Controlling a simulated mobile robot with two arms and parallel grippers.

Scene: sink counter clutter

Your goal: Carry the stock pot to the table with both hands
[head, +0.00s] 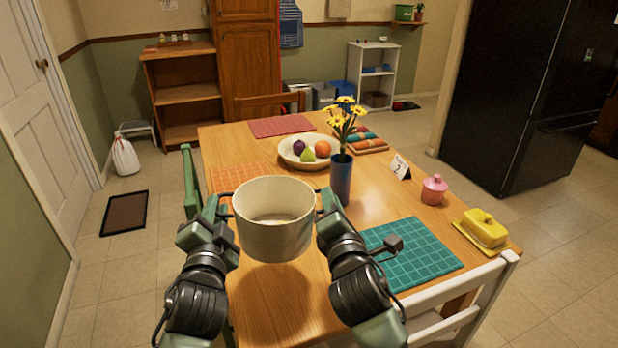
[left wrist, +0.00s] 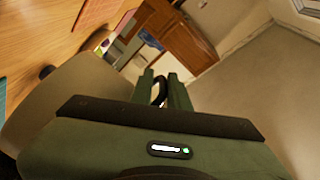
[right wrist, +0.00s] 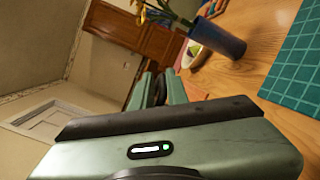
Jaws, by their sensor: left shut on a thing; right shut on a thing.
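The cream stock pot (head: 272,240) is upright in front of me, over the near part of the wooden table (head: 285,310). I look into its open top, and a little pale yellowish stuff shows at the bottom. My left gripper (head: 220,207) is shut on the pot's left dark handle. My right gripper (head: 328,200) is shut on its right handle. In the left wrist view the pot's wall (left wrist: 60,105) is close beside the fingers (left wrist: 165,92). The fingers also show in the right wrist view (right wrist: 160,90). I cannot tell whether the pot's base touches the table.
A blue vase (head: 341,180) with yellow flowers stands close behind the pot's right side. A fruit bowl (head: 291,158) is further back. A teal placemat (head: 412,255) lies right, an orange placemat (head: 240,176) behind left. A pink jar (head: 434,189) and yellow butter dish (head: 484,228) stand right.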

